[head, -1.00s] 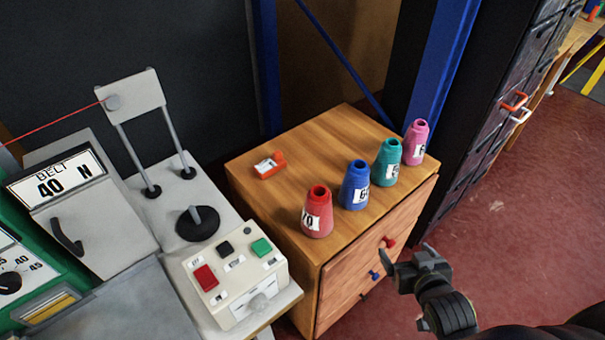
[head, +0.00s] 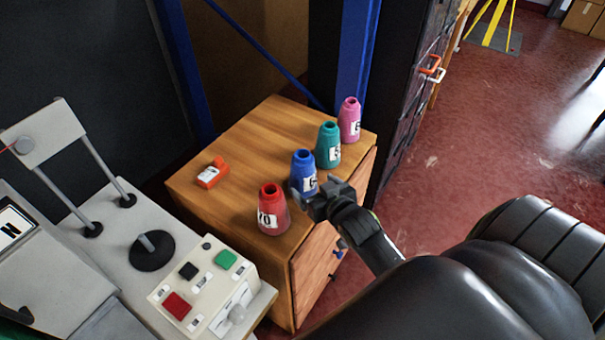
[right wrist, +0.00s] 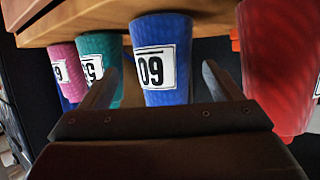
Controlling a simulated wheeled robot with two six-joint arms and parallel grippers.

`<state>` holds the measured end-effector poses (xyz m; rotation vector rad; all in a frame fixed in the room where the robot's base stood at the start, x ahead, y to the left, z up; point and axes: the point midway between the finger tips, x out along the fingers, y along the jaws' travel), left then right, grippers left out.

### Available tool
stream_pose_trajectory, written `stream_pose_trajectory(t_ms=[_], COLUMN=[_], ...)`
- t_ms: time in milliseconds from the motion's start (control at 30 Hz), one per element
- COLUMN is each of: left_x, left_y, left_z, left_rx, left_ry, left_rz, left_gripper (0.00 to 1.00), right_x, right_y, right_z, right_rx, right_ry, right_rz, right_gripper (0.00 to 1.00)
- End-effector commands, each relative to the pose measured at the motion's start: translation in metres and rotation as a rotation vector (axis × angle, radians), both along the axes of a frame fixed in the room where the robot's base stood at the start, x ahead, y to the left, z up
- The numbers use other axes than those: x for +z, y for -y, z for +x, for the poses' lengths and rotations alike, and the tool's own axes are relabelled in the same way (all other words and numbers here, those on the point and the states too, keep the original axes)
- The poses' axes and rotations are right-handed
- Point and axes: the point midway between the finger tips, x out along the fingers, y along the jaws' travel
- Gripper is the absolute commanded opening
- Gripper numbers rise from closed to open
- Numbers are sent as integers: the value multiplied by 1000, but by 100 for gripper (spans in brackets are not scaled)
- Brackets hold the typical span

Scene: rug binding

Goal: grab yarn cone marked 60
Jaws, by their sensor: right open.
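A blue yarn cone (head: 303,171) stands upright on the wooden cabinet, between a red cone (head: 271,212) marked 70 and a teal cone (head: 328,144). In the right wrist view, which is upside down, the blue cone (right wrist: 165,88) carries a label that reads 60 when turned over. My right gripper (head: 309,194) is open at the near side of the blue cone and hides part of its lower body. In the wrist view its fingers (right wrist: 160,88) point at the blue cone, one towards each side; I cannot tell whether they touch it. My left gripper is out of view.
A pink cone (head: 349,119) stands beyond the teal one. An orange-and-white item (head: 212,173) lies on the cabinet top (head: 262,135). A control box (head: 205,282) with coloured buttons is at the left. The cabinet's left and back top is mostly clear.

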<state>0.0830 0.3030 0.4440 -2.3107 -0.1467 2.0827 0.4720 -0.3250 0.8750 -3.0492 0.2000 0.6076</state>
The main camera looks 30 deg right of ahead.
Motion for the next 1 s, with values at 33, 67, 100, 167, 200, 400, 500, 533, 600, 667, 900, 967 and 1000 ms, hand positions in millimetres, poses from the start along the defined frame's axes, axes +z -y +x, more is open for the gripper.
stream_pose_trajectory(t_ms=[33,67,100,167,200,400,500,533,600,667,900,967,1000], left_x=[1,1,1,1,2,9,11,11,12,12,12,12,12], left_y=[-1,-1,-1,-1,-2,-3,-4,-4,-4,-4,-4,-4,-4], left_z=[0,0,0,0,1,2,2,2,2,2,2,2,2], left_rx=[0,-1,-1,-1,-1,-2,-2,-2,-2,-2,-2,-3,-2], left_ry=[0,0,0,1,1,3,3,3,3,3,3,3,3], left_rz=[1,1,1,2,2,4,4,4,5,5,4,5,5], left_gripper=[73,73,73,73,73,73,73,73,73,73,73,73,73], right_x=[-1,-2,-3,-4,-4,-8,-12,-15,-17,-19,-21,-21,-21], right_y=[1,1,1,1,1,1,1,2,3,3,3,3,3], right_z=[5,7,9,11,12,32,45,48,54,57,60,60,60], right_rx=[0,0,0,0,0,0,0,0,0,0,1,1,1], right_ry=[1,1,1,1,1,1,0,0,0,0,1,1,1], right_rz=[0,-1,-1,-1,-1,0,-1,-1,-1,-1,-1,-1,-1], right_gripper=[85,85,85,85,85,85,85,85,85,85,85,85,81])
